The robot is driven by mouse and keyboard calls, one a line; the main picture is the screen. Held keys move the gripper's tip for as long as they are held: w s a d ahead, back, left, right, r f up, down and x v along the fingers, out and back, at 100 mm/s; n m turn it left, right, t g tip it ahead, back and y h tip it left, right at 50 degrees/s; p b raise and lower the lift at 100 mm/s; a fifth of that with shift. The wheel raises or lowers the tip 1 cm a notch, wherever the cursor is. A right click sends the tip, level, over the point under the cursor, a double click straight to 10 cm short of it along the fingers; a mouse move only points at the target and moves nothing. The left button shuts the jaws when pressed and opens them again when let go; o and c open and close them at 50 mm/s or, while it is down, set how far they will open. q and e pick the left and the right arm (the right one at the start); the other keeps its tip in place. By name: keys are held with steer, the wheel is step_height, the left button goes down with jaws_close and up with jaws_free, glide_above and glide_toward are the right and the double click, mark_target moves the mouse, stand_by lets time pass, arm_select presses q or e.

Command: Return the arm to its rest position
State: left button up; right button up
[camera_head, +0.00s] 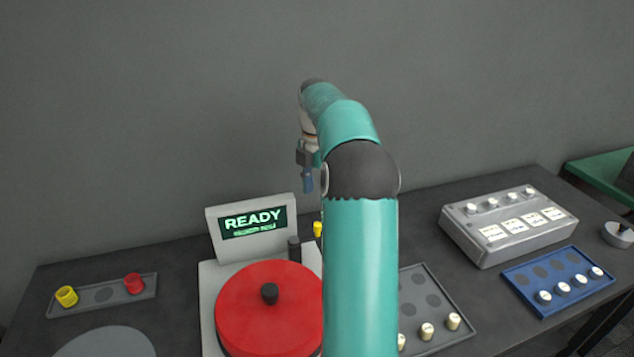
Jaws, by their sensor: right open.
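My right arm, teal with dark joints, rises from the bottom middle and reaches away over the table. My right gripper (307,181) hangs at its far end, pointing down, above the table behind the machine and right of its screen. It is open, with nothing visible in it; the arm hides part of it. My left gripper is not in view.
The machine has a red disc (262,306) and a screen reading READY (253,222). A grey tray (106,295) holds yellow and red pieces. Right are a dark tray (447,287), a grey box (508,240) and a blue tray (550,306). A grey wall (150,110) stands behind.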

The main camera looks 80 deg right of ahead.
steer(key=shift+r, duration=1)
